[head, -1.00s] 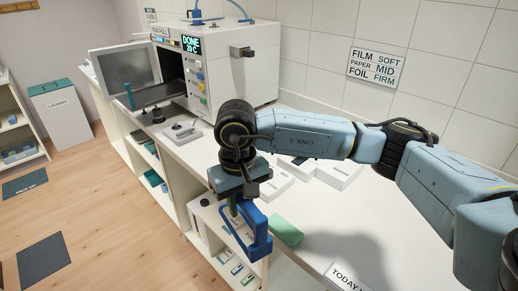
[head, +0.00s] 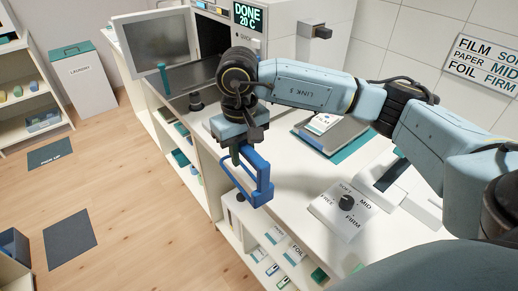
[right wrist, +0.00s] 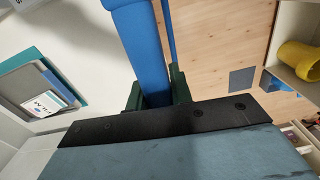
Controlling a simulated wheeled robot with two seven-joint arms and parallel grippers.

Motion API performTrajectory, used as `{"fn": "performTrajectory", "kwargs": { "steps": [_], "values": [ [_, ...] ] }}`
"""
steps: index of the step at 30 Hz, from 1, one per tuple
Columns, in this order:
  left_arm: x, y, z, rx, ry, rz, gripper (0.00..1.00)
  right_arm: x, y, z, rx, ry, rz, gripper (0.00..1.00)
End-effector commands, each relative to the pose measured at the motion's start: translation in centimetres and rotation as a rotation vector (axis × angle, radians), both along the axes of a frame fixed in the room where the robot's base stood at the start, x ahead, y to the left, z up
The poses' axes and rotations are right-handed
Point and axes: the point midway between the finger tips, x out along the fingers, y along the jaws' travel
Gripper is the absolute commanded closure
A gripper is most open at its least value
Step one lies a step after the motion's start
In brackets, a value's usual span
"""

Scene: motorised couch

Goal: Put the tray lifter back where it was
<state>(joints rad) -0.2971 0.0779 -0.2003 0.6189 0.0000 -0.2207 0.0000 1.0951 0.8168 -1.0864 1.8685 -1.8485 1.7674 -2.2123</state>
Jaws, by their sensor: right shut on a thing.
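The tray lifter, a blue frame-shaped handle (head: 264,178), hangs below my right gripper (head: 238,153) at the counter's front edge. My right gripper is shut on it. In the right wrist view the blue lifter (right wrist: 138,45) runs between the dark green fingers (right wrist: 155,98), with wooden floor beyond. Its lower end is outside that view. My left gripper is not in view.
The steriliser (head: 285,15) reads DONE 20 C; its door (head: 155,42) stands open. A grey tray-like item (head: 345,133) with a printed packet lies on the white counter. A dial panel (head: 343,212) is nearer.

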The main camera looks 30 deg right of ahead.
Motion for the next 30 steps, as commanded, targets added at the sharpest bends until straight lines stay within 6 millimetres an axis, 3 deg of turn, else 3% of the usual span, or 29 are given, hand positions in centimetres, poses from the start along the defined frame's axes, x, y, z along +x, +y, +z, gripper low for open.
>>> {"fn": "performTrajectory", "kwargs": {
  "steps": [1, 6, 10, 15, 21, 30],
  "values": [
    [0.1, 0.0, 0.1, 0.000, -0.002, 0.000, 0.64, 0.5, -2.4, 0.4, -0.002, 0.002, -0.008, 1.00],
    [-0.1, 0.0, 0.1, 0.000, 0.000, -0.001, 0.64, 1.5, -9.5, 2.0, -0.003, 0.004, 0.027, 1.00],
    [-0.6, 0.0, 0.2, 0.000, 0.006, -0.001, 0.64, 1.6, -13.2, 3.0, -0.005, 0.006, 0.053, 1.00],
    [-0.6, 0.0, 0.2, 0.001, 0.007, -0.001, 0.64, 1.4, -14.7, 1.6, -0.005, 0.013, 0.071, 1.00],
    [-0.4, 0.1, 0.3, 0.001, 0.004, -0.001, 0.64, 1.4, -14.6, -1.9, -0.005, 0.010, 0.072, 1.00],
    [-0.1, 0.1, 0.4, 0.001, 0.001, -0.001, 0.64, 1.4, -14.6, -4.8, -0.005, 0.009, 0.070, 1.00]
  ]
}}
